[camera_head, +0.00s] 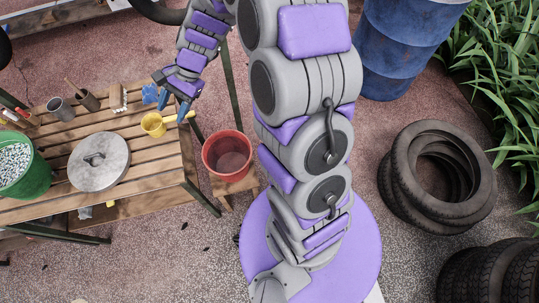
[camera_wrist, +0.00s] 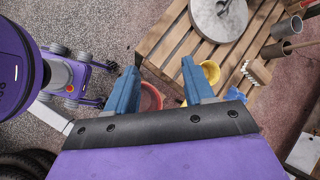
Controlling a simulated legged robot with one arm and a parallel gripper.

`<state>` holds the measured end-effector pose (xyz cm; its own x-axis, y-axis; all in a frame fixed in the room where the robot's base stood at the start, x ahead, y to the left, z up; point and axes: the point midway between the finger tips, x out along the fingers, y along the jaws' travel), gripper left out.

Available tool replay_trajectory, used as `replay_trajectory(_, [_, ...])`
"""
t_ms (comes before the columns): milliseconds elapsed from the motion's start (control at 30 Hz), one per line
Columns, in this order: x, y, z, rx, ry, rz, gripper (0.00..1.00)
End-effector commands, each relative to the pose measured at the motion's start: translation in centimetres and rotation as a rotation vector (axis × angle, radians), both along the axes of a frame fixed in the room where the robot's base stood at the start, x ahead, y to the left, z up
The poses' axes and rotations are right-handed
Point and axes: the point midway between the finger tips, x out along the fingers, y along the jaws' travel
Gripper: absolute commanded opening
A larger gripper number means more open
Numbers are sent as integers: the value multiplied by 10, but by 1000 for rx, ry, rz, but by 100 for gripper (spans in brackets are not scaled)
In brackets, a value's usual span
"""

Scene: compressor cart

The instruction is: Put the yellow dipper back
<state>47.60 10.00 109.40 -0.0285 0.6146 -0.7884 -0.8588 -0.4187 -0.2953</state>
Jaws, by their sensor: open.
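The yellow dipper (camera_head: 153,124) stands on the slatted wooden bench (camera_head: 150,180), near its right edge. Its cup faces up and its handle points right, toward the bench edge. In the wrist view the dipper (camera_wrist: 211,72) is partly hidden behind my right-hand finger. My gripper (camera_head: 173,106) has blue fingers spread apart with nothing between them. It is above the dipper's handle side in the head view; I cannot tell the exact height gap. In the wrist view my gripper (camera_wrist: 158,70) is open, with the red bucket (camera_wrist: 150,98) partly visible beyond the fingers.
The red bucket (camera_head: 228,155) stands on a small wooden stand right of the bench. A round grey lid (camera_head: 98,162) and a green bucket of pellets (camera_head: 14,168) are at left. Metal cups (camera_head: 60,108), a brush (camera_head: 118,98) and a blue item (camera_head: 150,94) lie behind. Tires (camera_head: 440,175) are at right.

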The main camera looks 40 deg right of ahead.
Motion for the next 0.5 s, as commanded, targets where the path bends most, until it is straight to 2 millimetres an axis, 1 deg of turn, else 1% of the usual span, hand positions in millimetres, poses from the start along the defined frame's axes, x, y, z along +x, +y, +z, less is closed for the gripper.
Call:
replay_trajectory(33, [-15,2,14,-22,-31,63,53])
replay_trajectory(200, [-71,0,45,-98,-105,274,53])
replay_trajectory(267, [-91,-3,54,-127,-127,346,53])
replay_trajectory(300, [-104,-5,59,-147,-139,393,53])
replay_trajectory(367, [-123,-11,66,-180,-160,460,53])
replay_trajectory(467, [-156,-21,76,-234,-188,571,53])
replay_trajectory(500, [-169,-26,80,-255,-196,615,53])
